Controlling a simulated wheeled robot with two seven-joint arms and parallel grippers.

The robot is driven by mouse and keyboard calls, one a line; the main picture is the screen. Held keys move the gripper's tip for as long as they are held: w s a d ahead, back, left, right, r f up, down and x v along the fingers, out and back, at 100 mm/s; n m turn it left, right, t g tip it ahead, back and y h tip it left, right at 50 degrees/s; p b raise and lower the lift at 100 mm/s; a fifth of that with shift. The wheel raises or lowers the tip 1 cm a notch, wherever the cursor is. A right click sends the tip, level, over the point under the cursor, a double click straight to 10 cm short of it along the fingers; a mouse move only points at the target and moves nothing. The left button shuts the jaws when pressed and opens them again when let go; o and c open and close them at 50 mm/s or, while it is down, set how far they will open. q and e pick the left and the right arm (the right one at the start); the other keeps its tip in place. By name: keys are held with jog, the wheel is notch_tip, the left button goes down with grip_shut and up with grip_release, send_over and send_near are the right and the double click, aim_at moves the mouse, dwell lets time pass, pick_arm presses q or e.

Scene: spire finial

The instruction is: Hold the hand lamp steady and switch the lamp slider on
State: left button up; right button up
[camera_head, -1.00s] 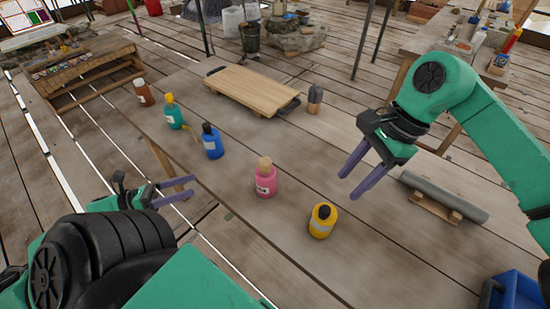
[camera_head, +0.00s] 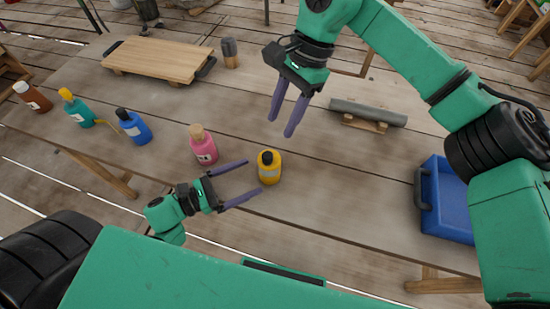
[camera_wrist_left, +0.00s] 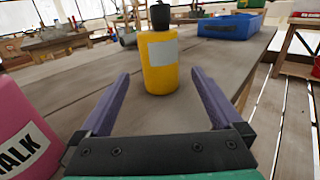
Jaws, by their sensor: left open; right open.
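A grey cylinder (camera_head: 368,112), which may be the hand lamp, lies on a small wooden cradle (camera_head: 365,124) on the table, right of my right gripper. I cannot make out a slider on it. My right gripper (camera_head: 280,128) is open and empty above the table, apart from the cylinder, fingers pointing down. My left gripper (camera_head: 254,177) is open at the table's front edge, its fingertips close to a yellow bottle (camera_head: 269,171) with a black cap. In the left wrist view the yellow bottle (camera_wrist_left: 159,65) stands upright just beyond the two fingers.
Pink (camera_head: 204,149), blue (camera_head: 136,129), teal (camera_head: 80,112) and brown (camera_head: 36,101) bottles stand along the front left. A wooden board (camera_head: 155,58) and a small grey-black object (camera_head: 230,54) are behind. A blue bin (camera_head: 447,200) is at the right. The table's centre is clear.

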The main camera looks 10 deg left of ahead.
aim_at(279, 164)
pick_arm(q)
jog(key=x, duration=1)
jog(key=shift+a, duration=0.1)
jog(key=shift+c, duration=0.3)
